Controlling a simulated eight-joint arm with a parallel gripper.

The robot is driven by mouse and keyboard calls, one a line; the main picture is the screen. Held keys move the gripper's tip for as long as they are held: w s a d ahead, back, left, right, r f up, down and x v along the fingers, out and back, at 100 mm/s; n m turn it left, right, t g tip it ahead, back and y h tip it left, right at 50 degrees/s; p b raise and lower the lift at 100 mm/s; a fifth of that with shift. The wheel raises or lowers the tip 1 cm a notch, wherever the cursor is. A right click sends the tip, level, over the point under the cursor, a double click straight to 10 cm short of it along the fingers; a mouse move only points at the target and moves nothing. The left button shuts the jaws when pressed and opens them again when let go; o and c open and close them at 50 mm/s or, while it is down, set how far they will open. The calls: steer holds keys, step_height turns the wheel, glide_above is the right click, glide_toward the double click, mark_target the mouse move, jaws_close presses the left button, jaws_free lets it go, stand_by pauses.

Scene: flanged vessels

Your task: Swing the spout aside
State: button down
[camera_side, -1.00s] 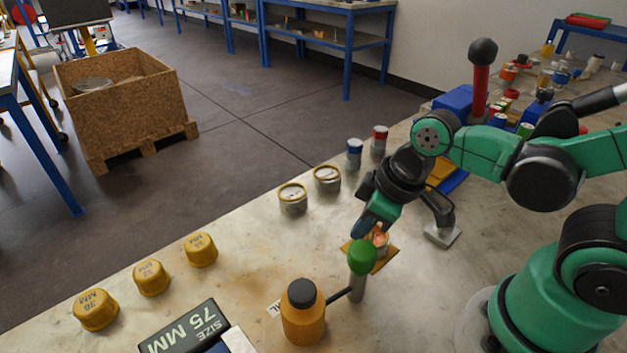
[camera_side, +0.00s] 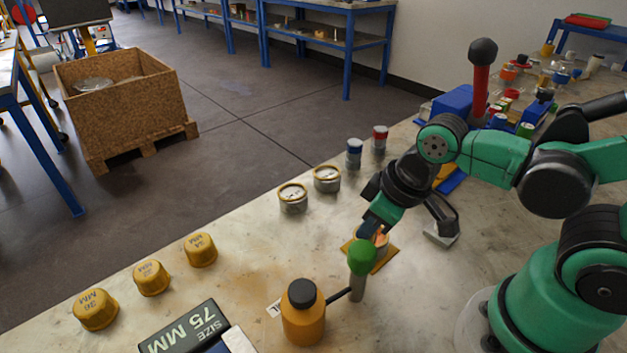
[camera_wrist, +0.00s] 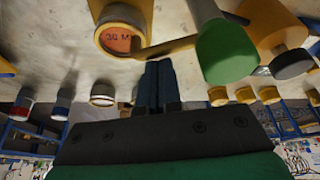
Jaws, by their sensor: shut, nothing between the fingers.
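A post with a green knob (camera_side: 362,257) stands at the front centre of the bench; the green knob (camera_wrist: 228,52) also shows in the wrist view. Behind it, a vessel (camera_side: 382,243) with an orange top sits on a yellow plate, partly hidden by my gripper. In the wrist view the vessel's orange face (camera_wrist: 118,40) reads "30 M", and a yellow bar (camera_wrist: 168,47) runs from its rim toward the green knob. I cannot tell whether this bar is the spout. My gripper (camera_wrist: 158,66) is shut and empty, close to the bar; contact is unclear. It also shows in the side view (camera_side: 369,228).
An orange bottle (camera_side: 303,312) with a black cap stands left of the post, with a dark rod between them. Two grey tins (camera_side: 293,198) and blue- and red-topped cans stand behind. Several yellow caps (camera_side: 151,278) line the left edge.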

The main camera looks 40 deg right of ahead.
steer(key=m, duration=0.1)
steer(key=s+m+h, duration=0.1)
steer(key=m, duration=0.2)
steer(key=shift+s+d+h, duration=0.3)
steer(key=shift+s, duration=0.1)
steer(key=m, duration=0.1)
steer(key=s+m+h, duration=0.1)
steer(key=m, duration=0.1)
steer(key=shift+s+m, duration=0.25)
steer(key=shift+m, duration=0.05)
steer(key=m, duration=0.2)
steer(key=s+m+h, duration=0.1)
steer(key=m, duration=0.1)
steer(key=s+a+m+g, duration=0.1)
steer(key=shift+s+m+h, duration=0.1)
steer(key=shift+m+h, duration=0.3)
steer(key=shift+s+a, duration=0.15)
steer(key=shift+s, duration=0.05)
steer(key=shift+s+a, duration=0.1)
